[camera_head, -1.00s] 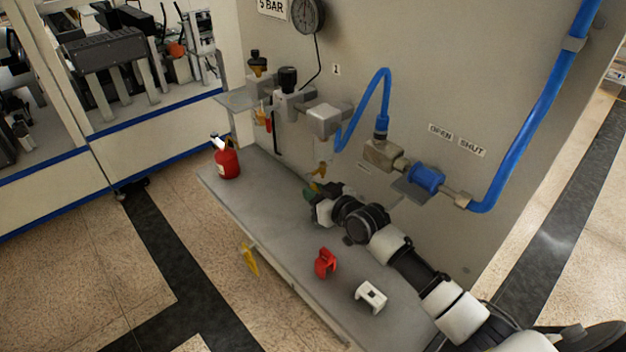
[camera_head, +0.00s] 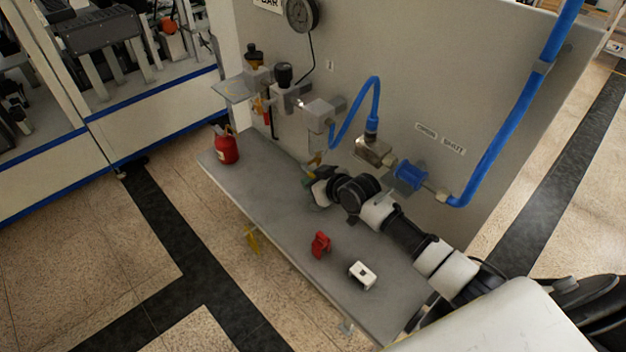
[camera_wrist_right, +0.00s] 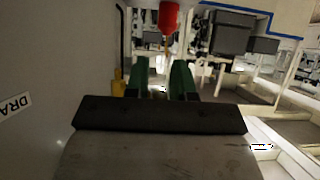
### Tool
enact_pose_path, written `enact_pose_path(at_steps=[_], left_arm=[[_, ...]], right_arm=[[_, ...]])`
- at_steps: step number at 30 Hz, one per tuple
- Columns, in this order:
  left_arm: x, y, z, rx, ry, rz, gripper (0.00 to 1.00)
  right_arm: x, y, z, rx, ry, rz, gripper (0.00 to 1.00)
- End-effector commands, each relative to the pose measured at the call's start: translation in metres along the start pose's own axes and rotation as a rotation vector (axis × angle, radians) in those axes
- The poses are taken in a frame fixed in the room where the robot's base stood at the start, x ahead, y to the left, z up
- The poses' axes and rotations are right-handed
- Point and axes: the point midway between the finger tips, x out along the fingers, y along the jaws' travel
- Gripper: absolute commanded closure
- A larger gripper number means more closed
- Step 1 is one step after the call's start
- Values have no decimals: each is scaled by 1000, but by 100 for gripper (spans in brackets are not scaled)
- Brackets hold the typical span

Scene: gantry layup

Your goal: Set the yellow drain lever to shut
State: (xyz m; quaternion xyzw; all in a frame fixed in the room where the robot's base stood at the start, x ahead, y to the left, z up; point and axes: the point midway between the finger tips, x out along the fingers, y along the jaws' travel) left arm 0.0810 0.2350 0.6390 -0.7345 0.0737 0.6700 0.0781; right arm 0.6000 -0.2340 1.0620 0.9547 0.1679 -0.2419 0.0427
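The yellow drain lever (camera_head: 315,160) is a small yellow piece low on the grey panel, partly hidden by my right gripper in the head view. In the right wrist view, a yellow upright piece (camera_wrist_right: 118,84), seemingly this lever, stands left of the left finger, outside the gap. My right gripper (camera_head: 308,174) is close to the lever, above the bench. In the wrist view its two green fingers (camera_wrist_right: 162,85) are apart with nothing between them. Whether a finger touches the lever cannot be told. My left gripper is not in view.
The grey bench (camera_head: 245,195) carries a red can (camera_head: 226,148), a red clip (camera_head: 320,244) and a white block (camera_head: 362,275). A part-legible DRA label (camera_wrist_right: 14,105) is on the panel.

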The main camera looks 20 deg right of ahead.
Motion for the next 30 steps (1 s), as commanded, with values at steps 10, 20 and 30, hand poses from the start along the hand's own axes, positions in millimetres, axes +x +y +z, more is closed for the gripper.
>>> enact_pose_path(at_steps=[10, 20, 30], left_arm=[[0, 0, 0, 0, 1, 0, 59], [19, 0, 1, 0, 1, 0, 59], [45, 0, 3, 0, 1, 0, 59]], right_arm=[[0, 0, 0, 0, 0, 0, 60], [-26, 0, 14, -2, -3, 0, 60], [-91, 0, 48, -2, -3, 0, 60]])
